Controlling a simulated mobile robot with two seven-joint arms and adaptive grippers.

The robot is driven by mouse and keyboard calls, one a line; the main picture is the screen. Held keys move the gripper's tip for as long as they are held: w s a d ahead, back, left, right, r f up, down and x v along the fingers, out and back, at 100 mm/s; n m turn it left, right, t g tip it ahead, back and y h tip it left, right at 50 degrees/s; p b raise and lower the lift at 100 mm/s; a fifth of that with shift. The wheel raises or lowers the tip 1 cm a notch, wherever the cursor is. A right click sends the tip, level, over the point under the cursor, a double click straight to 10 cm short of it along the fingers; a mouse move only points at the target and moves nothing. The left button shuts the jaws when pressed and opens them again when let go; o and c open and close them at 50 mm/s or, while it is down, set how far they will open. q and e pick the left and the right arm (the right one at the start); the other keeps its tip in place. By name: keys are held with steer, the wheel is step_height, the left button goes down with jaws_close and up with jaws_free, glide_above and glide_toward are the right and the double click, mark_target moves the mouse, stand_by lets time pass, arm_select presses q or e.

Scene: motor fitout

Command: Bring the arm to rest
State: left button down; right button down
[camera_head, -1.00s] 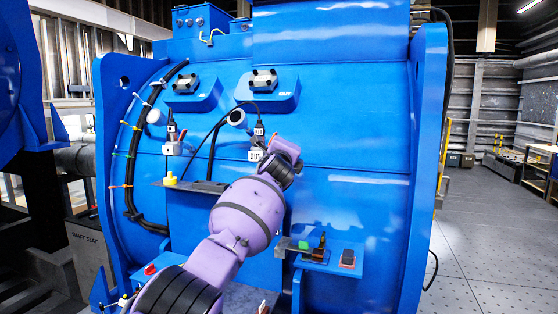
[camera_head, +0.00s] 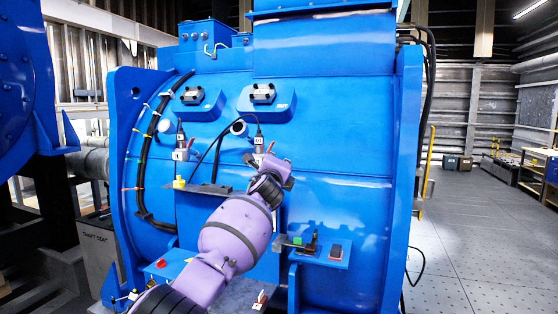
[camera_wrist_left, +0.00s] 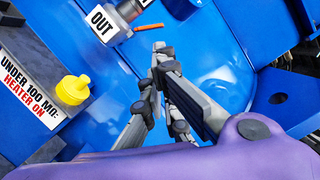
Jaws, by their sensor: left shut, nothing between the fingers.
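My left arm (camera_head: 235,230) is purple with dark bands and reaches up in front of the blue motor housing (camera_head: 340,140). Its gripper (camera_head: 268,160) is small and partly hidden behind the wrist in the head view. In the left wrist view the grey fingers (camera_wrist_left: 160,52) come together with nothing between them. They appear close to a grey connector with an OUT tag (camera_wrist_left: 102,24); whether they touch it is not clear. My right gripper does not show.
A yellow knob (camera_wrist_left: 73,90) stands by a HEATER ON label (camera_wrist_left: 30,88). Black cables (camera_head: 148,150) run down the housing's left. A small shelf (camera_head: 335,256) with a green block (camera_head: 299,241) juts out at right. Open floor (camera_head: 470,240) lies right.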

arm_select(q)
steer(key=shift+w+f, duration=0.1)
steer(key=shift+w, duration=0.05)
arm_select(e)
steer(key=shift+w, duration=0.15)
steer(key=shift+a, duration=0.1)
